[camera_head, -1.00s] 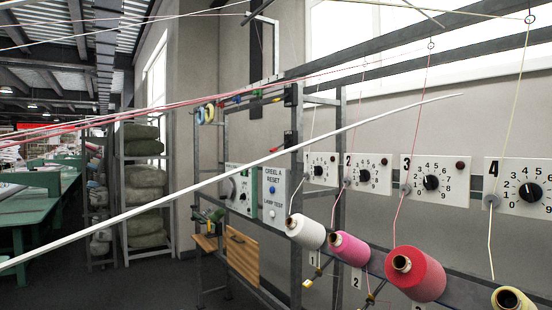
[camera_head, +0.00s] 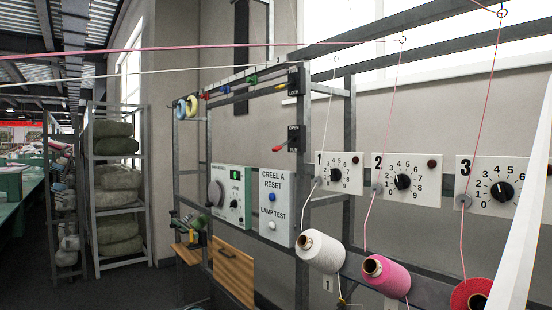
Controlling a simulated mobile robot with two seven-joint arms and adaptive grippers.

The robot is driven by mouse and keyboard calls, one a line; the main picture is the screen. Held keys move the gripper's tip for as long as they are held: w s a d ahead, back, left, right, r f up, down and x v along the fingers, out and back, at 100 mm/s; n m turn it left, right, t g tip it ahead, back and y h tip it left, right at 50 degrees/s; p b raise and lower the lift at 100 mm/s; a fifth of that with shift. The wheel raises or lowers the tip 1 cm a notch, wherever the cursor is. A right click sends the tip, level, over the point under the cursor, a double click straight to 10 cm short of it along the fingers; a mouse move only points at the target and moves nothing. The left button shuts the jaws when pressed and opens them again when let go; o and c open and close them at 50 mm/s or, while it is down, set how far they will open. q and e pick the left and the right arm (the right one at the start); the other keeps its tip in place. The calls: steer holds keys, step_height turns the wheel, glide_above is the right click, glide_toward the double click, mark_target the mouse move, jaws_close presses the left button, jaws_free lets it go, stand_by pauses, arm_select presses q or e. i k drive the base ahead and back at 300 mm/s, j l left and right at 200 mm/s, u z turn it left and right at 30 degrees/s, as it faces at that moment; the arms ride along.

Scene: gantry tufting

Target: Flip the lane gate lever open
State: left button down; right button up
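A lever with a red grip (camera_head: 279,149) sticks out to the left and slightly down from a black plate (camera_head: 293,138) on a grey frame post. The plate carries white lettering that reads OPEN at its upper part. A second black plate (camera_head: 295,80) with small white lettering sits higher on the same post. I cannot tell from the lettering which one is the lane gate. Neither of my grippers is in view, and nothing touches the red lever.
A white CREEL A RESET panel (camera_head: 275,206) and a green-edged control box (camera_head: 231,195) stand below the lever. Numbered dial panels (camera_head: 339,172) and yarn cones (camera_head: 321,251) line the right. A blurred white bar (camera_head: 522,235) crosses the right edge. Yarns run across above.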

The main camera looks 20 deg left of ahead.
mark_target(278, 147)
steer(key=i+j+z, duration=0.1)
steer(key=j, duration=0.25)
steer(key=i+j, duration=0.25)
steer(key=i+j+z, duration=0.15)
steer(key=j, duration=0.35)
steer(key=i+j, duration=0.2)
steer(key=j, duration=0.15)
steer(key=z, duration=0.05)
